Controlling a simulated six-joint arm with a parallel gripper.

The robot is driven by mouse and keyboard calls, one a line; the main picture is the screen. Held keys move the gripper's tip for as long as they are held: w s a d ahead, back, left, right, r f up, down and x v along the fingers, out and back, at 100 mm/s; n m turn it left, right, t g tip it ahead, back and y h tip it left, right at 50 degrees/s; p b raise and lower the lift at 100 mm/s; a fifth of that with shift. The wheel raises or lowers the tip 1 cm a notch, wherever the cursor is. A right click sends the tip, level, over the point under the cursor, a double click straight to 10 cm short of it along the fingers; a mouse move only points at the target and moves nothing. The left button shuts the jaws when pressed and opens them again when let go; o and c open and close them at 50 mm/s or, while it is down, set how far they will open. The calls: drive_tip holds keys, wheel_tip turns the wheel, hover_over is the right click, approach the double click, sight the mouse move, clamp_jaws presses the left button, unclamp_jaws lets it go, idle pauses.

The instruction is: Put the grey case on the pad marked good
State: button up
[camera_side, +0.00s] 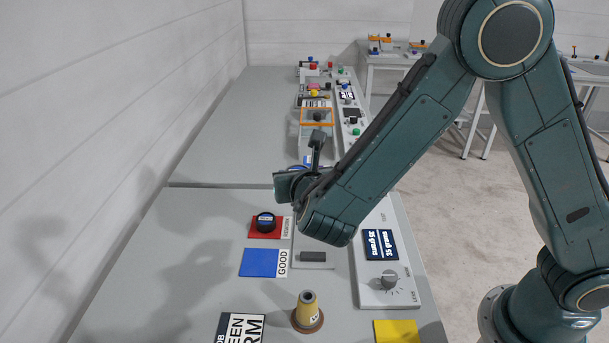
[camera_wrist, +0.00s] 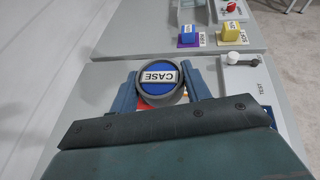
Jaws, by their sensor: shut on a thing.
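The blue pad (camera_side: 259,264) marked GOOD is bare, nearer the side camera.
A grey panel (camera_side: 376,292) with a display and knob stands right of the pads. A yellow cone-shaped piece (camera_side: 307,311) stands in front. Blue and yellow blocks (camera_wrist: 188,34) (camera_wrist: 231,31) sit on the far table. The table left of the pads is clear.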

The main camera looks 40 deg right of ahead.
hover_over(260, 264)
idle(0.4)
drive_tip(key=shift+f, duration=0.15)
wheel_tip(260, 264, down, 20)
drive_tip(key=shift+r, duration=0.15)
idle(0.9)
drive_tip(key=o, duration=1)
drive_tip(key=shift+c, duration=0.2)
